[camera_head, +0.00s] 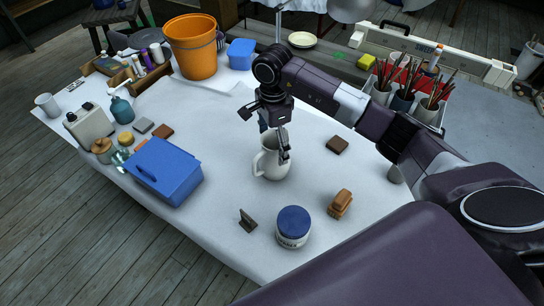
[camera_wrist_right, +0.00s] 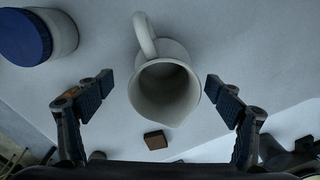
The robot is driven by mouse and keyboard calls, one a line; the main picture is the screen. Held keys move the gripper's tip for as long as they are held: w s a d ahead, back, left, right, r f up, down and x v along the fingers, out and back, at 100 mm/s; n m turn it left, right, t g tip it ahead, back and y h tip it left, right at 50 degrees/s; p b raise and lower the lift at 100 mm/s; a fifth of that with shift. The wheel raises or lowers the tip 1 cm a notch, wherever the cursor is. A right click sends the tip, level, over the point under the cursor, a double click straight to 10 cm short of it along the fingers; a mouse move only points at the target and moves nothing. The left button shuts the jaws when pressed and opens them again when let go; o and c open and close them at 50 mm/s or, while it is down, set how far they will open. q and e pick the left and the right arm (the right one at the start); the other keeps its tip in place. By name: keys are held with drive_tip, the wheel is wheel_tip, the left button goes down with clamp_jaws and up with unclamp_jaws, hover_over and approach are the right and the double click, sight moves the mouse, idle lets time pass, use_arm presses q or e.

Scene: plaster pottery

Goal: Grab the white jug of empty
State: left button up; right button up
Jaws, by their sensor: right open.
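The white jug (camera_head: 270,163) stands upright near the middle of the white table, with its handle to the left in the head view. In the right wrist view the jug (camera_wrist_right: 165,88) shows its open, empty-looking mouth, with its handle toward the top. My right gripper (camera_head: 277,150) is above and at the jug, seen from above in the head view. In the right wrist view its two fingers (camera_wrist_right: 158,88) are spread, one on each side of the jug, with a gap to it. My left gripper is not in view.
A blue-lidded jar (camera_head: 293,227), a brown block (camera_head: 340,203) and a dark small piece (camera_head: 247,220) lie nearer on the table (camera_head: 221,226). A blue box (camera_head: 165,171) stands left. An orange bucket (camera_head: 192,50) and brush pots (camera_head: 403,100) stand farther back.

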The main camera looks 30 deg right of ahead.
drive_tip(key=f, duration=0.1)
drive_tip(key=f+p, duration=0.1)
drive_tip(key=f, duration=0.1)
drive_tip(key=f+p, duration=0.1)
drive_tip(key=shift+w+a+f, duration=0.1)
drive_tip(key=shift+w+f, duration=0.15)
drive_tip(key=shift+w, duration=0.05)
drive_tip(key=shift+f, duration=0.35)
drive_tip(key=shift+c, duration=0.2)
drive_tip(key=c, duration=1.5)
drive_tip(key=shift+c, duration=0.6)
drive_tip(key=shift+w+r, duration=0.1)
drive_tip(key=shift+r, duration=0.1)
